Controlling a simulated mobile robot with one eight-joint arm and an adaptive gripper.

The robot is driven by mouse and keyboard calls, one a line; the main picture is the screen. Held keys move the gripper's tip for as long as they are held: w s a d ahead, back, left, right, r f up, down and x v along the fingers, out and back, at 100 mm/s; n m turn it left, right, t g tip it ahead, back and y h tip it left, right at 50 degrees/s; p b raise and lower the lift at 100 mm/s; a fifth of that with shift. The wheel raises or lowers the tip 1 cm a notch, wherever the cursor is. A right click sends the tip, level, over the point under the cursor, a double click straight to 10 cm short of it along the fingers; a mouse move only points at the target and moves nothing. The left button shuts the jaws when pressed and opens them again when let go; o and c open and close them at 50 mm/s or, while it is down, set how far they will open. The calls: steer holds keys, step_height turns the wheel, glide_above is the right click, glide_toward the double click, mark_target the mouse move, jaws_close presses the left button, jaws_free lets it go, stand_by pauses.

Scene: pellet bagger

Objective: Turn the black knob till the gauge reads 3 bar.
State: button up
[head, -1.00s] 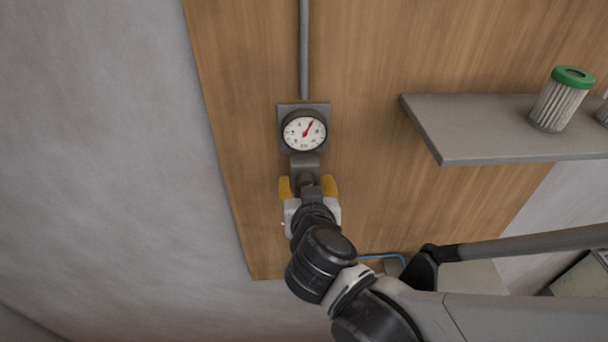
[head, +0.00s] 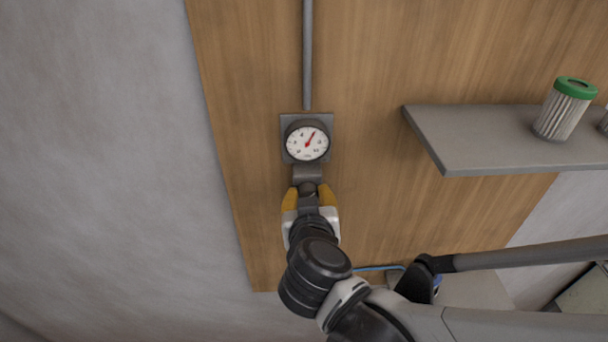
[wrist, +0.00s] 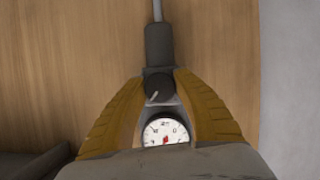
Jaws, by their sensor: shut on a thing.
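The round white gauge (head: 306,142) with a red needle is on a grey plate on the wooden panel. Its needle points up and to the right in the head view; the numbers are too small to read surely. It also shows in the wrist view (wrist: 166,132), partly cut off by my gripper's body. The black knob (wrist: 158,87) has a pale pointer line and sits just below the gauge in the head view. My gripper (head: 309,190) has its yellow fingers shut on the knob, one on each side. In the head view the fingers hide most of the knob.
A grey pipe (head: 307,55) runs up from the gauge. A grey shelf (head: 470,160) juts out at the right and bears a green-topped filter cartridge (head: 565,108). A blue hose (head: 380,267) shows low behind my arm. Left of the panel is bare grey wall.

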steer(key=n+h+b, duration=0.2)
steer(key=n, duration=0.1)
steer(key=shift+f+b, duration=0.15)
steer(key=shift+b, duration=0.15)
steer(key=n+h+b, duration=0.1)
steer(key=n+b, duration=0.1)
steer(key=shift+n+t+b, duration=0.3)
steer(key=shift+b, duration=0.1)
steer(key=n+h+b, duration=0.2)
steer(key=n+b, duration=0.1)
steer(key=shift+t, duration=0.4)
steer(key=shift+d+r+n+t+h+b, duration=0.15)
steer(key=shift+n+t+h+b, duration=0.25)
steer(key=shift+n+b, duration=0.85)
steer(key=shift+r, duration=0.1)
steer(key=o, duration=1.2)
steer(key=shift+w, duration=0.1)
steer(key=shift+c, duration=0.2)
